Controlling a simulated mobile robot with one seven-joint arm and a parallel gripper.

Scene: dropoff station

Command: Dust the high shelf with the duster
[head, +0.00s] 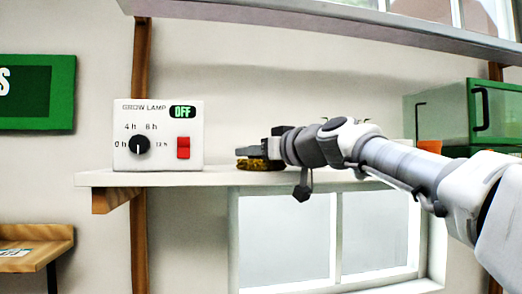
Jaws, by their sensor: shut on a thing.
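The white shelf (215,179) runs across the wall at mid-height on a wooden bracket. My gripper (262,150) is just above its top, right of the control box, pointing left. It is shut on the duster, whose yellow-brown head (260,164) shows low under the jaws, at the level of the shelf top. The head seems to touch the shelf, but I cannot be sure. The duster's handle is hidden by the jaws. My arm hides much of the shelf to the right.
A white grow lamp box (158,136) marked OFF, with a black dial and red switch, stands on the shelf's left part. A green glass-sided case (492,115) is at the right. A long ledge (300,17) crosses overhead. A window (335,240) lies below.

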